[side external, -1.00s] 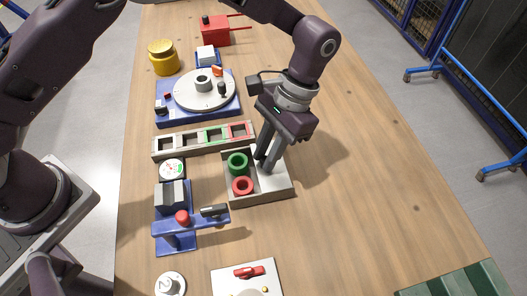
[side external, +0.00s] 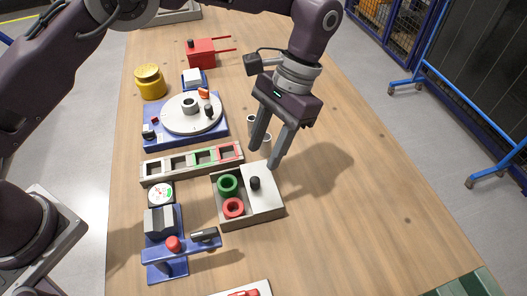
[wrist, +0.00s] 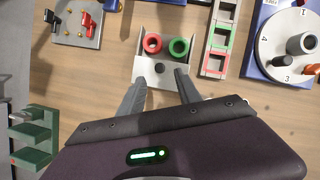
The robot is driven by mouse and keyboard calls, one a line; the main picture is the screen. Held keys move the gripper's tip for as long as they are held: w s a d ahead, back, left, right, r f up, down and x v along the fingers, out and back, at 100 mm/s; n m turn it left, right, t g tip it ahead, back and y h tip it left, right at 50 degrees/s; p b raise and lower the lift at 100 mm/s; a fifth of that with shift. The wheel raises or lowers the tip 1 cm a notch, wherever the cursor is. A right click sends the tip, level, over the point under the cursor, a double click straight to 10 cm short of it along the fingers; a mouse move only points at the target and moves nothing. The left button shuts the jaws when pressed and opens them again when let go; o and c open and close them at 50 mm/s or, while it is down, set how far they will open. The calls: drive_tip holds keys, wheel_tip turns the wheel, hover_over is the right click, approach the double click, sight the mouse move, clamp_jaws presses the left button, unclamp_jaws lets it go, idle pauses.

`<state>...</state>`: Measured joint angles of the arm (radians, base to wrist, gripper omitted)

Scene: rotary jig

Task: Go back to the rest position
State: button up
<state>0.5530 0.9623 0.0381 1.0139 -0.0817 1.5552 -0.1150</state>
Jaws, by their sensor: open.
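My gripper (side external: 264,157) is open and empty, raised above the right side of a shallow grey bin (side external: 249,218). In the wrist view my gripper's fingers (wrist: 160,88) are spread apart below the bin (wrist: 140,40). The bin holds a green ring (side external: 228,184) and a red ring (side external: 233,208) on its left side. A small black knob-like piece (side external: 255,183) stands on the bin's pale right part. Two small grey cylinders (side external: 252,119) stand behind my fingers, partly hidden.
A blue rotary jig with a round plate (side external: 178,115) stands behind a slotted strip (side external: 160,171). A blue fixture (side external: 163,256) is at the front left, near a round dial (side external: 160,194). A yellow pot (side external: 150,82) and red box (side external: 201,54) are farther back.

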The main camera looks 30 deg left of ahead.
drive_tip(key=s+a+r+n+t+h, duration=0.1)
drive_tip(key=s+a+r+t, duration=0.15)
drive_tip(key=a+r, duration=0.55)
drive_tip(key=s+a+r+n+t+h, duration=0.15)
drive_tip(key=s+a+r, duration=0.25)
drive_tip(key=a+r, duration=0.45)
drive_tip(key=s+a+n+t, duration=0.2)
drive_tip(key=s+a+t, duration=0.3)
drive_tip(key=s, duration=0.8)
drive_tip(key=shift+s+a+f+t+y, duration=0.2)
drive_tip(key=shift+a+f+t+y, duration=0.2)
drive_tip(key=shift+a, duration=0.3)
